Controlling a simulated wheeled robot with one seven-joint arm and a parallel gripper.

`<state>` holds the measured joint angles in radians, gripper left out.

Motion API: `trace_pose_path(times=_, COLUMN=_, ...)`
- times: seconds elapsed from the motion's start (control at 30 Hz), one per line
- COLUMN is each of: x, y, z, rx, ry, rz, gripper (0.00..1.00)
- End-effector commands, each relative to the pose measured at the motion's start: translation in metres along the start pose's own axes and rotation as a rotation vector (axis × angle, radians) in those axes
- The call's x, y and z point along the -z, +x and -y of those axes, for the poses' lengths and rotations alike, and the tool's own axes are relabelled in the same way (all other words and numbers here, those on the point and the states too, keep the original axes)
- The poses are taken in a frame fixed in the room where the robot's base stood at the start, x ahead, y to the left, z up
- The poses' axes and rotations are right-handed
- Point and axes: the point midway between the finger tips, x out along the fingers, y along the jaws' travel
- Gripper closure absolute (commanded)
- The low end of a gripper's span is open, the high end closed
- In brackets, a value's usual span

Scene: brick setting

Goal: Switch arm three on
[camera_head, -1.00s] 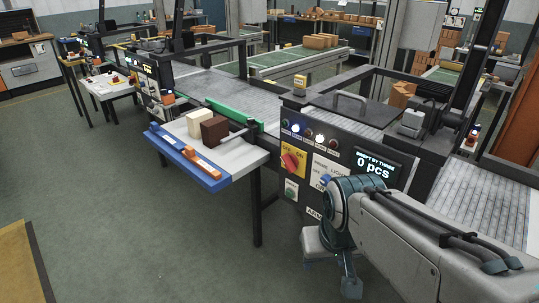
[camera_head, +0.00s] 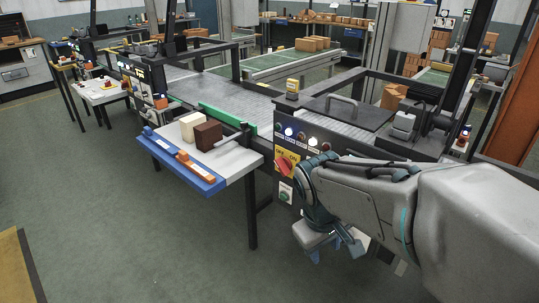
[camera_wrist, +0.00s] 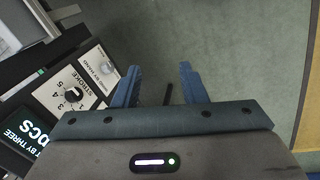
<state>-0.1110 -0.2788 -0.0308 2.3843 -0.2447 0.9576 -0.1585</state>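The machine's dark control panel has a red rotary switch (camera_head: 283,166) on a yellow plate marked OFF and ON. Its pointer stands tilted; I cannot tell its setting for sure. Below it is a green button (camera_head: 286,196) on a white plate. My gripper (camera_head: 336,249) hangs in front of the panel, lower right of the switch and apart from it. My arm hides the display and the arm-number label in the head view.
A side table (camera_head: 238,163) with brown and cream blocks stands left of the panel. Indicator lights (camera_head: 301,137) line the panel top. The floor in front is clear.

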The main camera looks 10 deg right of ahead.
Motion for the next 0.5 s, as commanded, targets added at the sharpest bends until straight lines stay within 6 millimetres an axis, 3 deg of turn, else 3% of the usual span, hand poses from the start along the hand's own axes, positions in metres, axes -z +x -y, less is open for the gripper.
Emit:
trace_pose_path(times=0.3, x=0.067, y=0.023, z=-0.041, rx=-0.224, ry=-0.654, rz=0.301, gripper=0.62)
trace_pose_path(times=0.5, x=0.122, y=0.039, z=-0.055, rx=-0.369, ry=-1.050, rz=0.515, gripper=0.62)
